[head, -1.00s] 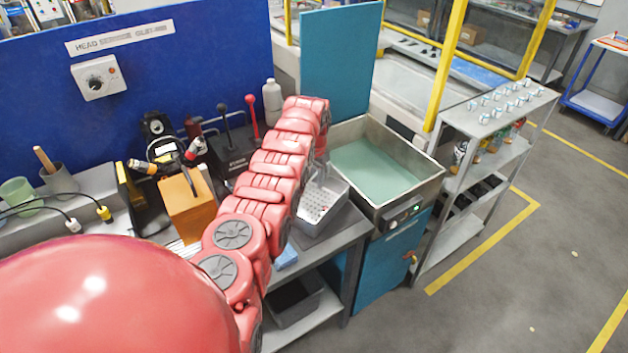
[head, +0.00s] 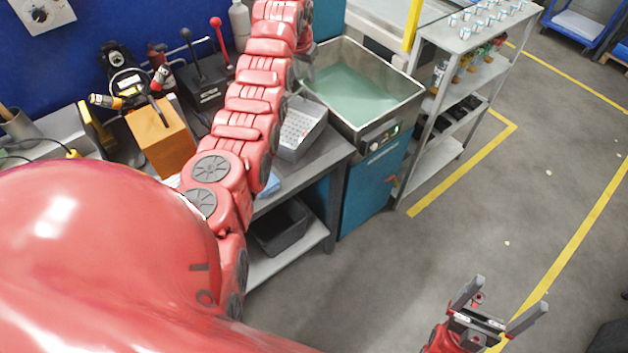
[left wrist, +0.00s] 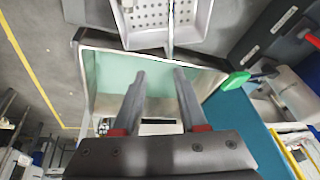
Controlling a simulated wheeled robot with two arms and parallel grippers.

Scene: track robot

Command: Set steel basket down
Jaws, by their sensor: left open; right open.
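The steel basket (head: 297,129), a pale metal tub with a perforated floor, sits on the right end of the grey bench, beside the sink. It also shows at the top of the left wrist view (left wrist: 150,14), cut off by the frame. My left gripper (left wrist: 160,74) is open and empty; its fingers point toward the sink's greenish basin, with the basket apart from the fingertips. In the head view its fingers are mostly hidden behind my red arm. My right gripper (head: 499,296) is open and empty, low at the right, above the floor.
The steel sink (head: 351,95) holds green liquid, right of the basket. An orange block (head: 163,140) and levers (head: 203,88) stand left of my arm. A dark bin (head: 280,228) is on the lower shelf. A grey rack (head: 462,75) stands right; the floor before it is clear.

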